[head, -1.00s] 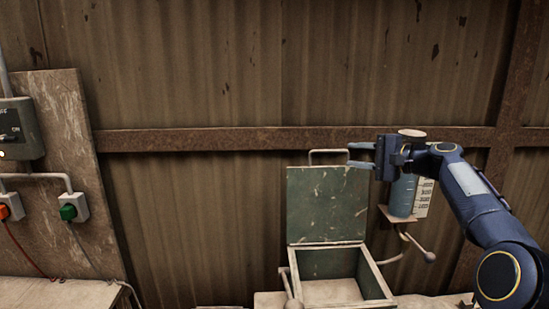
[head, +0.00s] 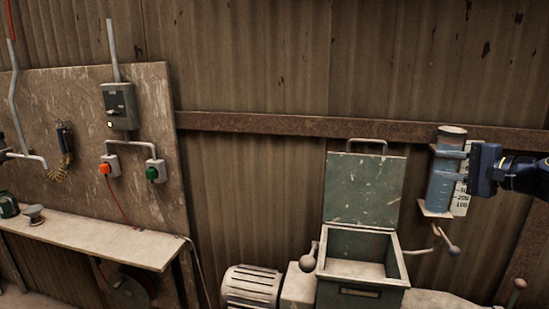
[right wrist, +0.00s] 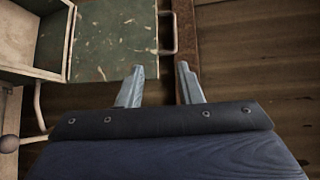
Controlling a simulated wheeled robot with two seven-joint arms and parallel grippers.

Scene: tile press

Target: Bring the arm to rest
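My right gripper (head: 451,165) comes in from the right edge of the head view, in front of the blue measuring cylinder. In the right wrist view its two fingers (right wrist: 160,88) are spread apart with nothing between them. The green box (head: 362,270) stands with its lid (head: 365,190) raised upright, and its inside looks empty. The lid (right wrist: 115,40) and its handle (right wrist: 168,30) show beyond the fingers in the right wrist view.
The blue cylinder (head: 441,190) hangs on a bracket right of the lid. A lever with a ball knob (head: 453,250) sticks out below it. A motor (head: 252,288) stands left of the box. A wall panel with a switch box (head: 119,106) and a narrow shelf (head: 100,236) are at the left.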

